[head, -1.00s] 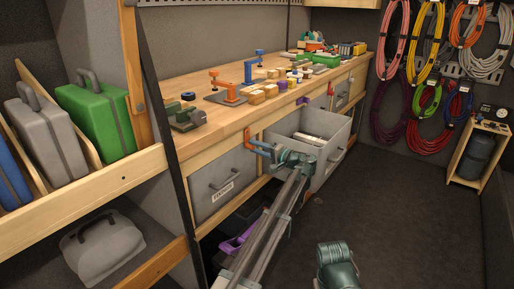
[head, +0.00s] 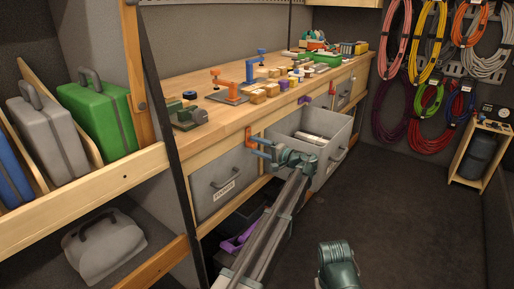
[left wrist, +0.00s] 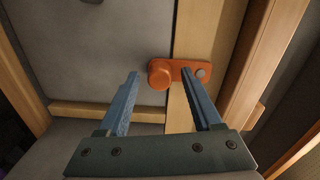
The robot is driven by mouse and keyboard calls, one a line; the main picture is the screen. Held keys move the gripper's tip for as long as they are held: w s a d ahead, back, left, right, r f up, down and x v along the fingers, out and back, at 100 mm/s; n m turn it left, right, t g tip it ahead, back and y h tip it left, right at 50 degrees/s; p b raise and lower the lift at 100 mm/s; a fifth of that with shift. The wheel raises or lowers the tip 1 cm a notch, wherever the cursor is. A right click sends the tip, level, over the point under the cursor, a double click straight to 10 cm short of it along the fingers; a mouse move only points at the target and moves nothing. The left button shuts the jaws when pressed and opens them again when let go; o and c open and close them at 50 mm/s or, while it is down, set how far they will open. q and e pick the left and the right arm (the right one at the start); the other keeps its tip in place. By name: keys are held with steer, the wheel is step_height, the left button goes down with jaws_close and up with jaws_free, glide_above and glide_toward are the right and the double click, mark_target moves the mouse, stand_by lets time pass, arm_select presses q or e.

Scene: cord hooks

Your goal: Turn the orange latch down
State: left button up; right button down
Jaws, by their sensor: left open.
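The orange latch (head: 247,137) sits on the wooden frame by the upper right corner of the closed grey drawer. In the left wrist view the latch (left wrist: 178,72) lies across the picture, with its round knob at the left, over the drawer front, and its grey pivot on the wood at the right. My left gripper (head: 259,149) is right in front of the latch. In the left wrist view its two blue fingers (left wrist: 166,88) are apart, with the knob showing beyond the gap between them. Whether a finger touches the latch cannot be told.
The closed grey drawer (head: 222,188) is left of my left gripper. An open grey drawer (head: 333,150) juts out just to its right. The wooden bench top (head: 205,140) above carries several clamps and blocks. The dark floor (head: 400,220) to the right is clear.

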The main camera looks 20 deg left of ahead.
arm_select(q)
steer(key=v, duration=1.3)
steer(key=shift+d, duration=0.4)
steer(key=shift+s, duration=0.15)
